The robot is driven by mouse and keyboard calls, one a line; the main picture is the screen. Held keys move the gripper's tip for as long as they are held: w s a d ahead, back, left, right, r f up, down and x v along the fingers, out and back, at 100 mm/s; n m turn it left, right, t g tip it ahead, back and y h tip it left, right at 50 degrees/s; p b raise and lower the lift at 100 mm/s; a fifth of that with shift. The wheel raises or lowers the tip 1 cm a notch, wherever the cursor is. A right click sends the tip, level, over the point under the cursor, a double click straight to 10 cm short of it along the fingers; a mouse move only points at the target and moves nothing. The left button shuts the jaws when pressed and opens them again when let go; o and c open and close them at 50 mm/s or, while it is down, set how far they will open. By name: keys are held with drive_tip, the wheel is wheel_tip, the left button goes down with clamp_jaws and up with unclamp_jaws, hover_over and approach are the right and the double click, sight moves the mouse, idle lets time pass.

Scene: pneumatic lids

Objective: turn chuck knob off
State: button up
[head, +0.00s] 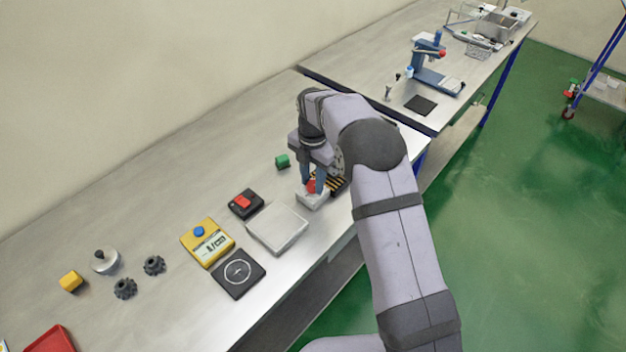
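A small red knob (312,187) sits on a light grey box (314,201) near the bench's front edge, right of the flat grey plate; it looks like the chuck knob. My gripper (313,184) points down over this box. Its two blue fingers straddle the red knob, one on each side in the picture. Whether the fingers press on the knob is too small to tell. The knob's turned position cannot be read, as the fingers partly hide it.
A black-and-yellow striped part (338,183) lies just right of the box, partly behind my arm.

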sight(313, 184)
drive_tip(key=shift+o, duration=1.2)
drive_tip(key=shift+r, duration=0.1)
drive_tip(key=shift+r+b, duration=1.2)
drive_tip(key=shift+r, duration=2.4)
drive_tip(key=shift+s+d+r+m, duration=0.1)
drive_tip(key=shift+s+d+m, duration=0.25)
drive_tip(key=shift+m, duration=0.25)
drive_tip(key=s+d+f+m, duration=0.1)
drive_tip(key=s+d+m, duration=0.2)
drive_tip(key=s+m, duration=0.5)
drive_tip(key=s+d+f+m, duration=0.2)
drive_tip(key=s+d+m, duration=0.2)
drive_tip(key=s+m, duration=0.5)
drive_tip(key=s+d+f+m, duration=0.2)
drive_tip(key=s+d+m, duration=0.1)
drive_tip(key=s+m, duration=0.6)
drive_tip(key=s, duration=0.3)
drive_tip(key=shift+s+d, duration=0.25)
